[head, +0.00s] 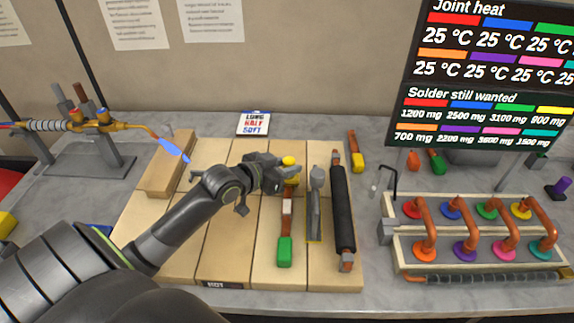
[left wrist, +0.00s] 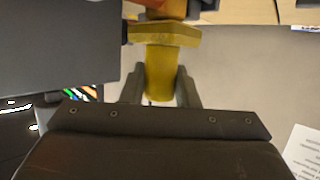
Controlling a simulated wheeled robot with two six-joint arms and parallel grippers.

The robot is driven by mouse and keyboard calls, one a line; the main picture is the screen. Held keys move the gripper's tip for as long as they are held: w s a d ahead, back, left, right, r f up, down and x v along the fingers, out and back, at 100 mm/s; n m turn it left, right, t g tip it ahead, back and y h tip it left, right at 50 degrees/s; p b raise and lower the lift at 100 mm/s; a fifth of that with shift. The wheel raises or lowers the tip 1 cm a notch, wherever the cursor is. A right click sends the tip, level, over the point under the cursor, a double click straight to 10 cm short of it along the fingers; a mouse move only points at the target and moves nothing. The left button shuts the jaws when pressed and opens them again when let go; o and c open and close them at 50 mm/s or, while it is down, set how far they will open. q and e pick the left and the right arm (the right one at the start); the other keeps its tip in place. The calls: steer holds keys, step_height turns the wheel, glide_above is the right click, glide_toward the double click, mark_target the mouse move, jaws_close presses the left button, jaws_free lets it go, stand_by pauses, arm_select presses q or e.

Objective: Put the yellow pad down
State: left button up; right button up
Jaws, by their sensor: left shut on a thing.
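My left gripper (head: 280,172) is over the upper middle of the wooden board and shut on the yellow pad (head: 289,160). In the head view only small parts of the pad show past my fingers. In the left wrist view the pad's yellow handle (left wrist: 160,75) stands between the two fingers of my left gripper (left wrist: 161,88), with a wider yellow collar beyond it. Its far end is cut off by the picture edge. I cannot tell whether the pad touches the board. My right gripper is not in view.
On the wooden board (head: 225,262) lie a green-handled tool (head: 285,250), a grey tool (head: 315,205) and a black roller-like bar (head: 342,210). A yellow-ended tool (head: 356,160) lies behind. A rack of coloured pipe joints (head: 400,235) stands right.

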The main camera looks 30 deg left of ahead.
arm_select(q)
steer(key=shift+f, duration=0.25)
steer(key=o, duration=1)
steer(key=shift+r, duration=0.1)
steer(key=shift+r, duration=0.15)
steer(key=shift+s+a, duration=0.1)
steer(key=shift+s, duration=0.1)
steer(key=shift+p+v, duration=0.9)
steer(key=shift+v, duration=4.9)
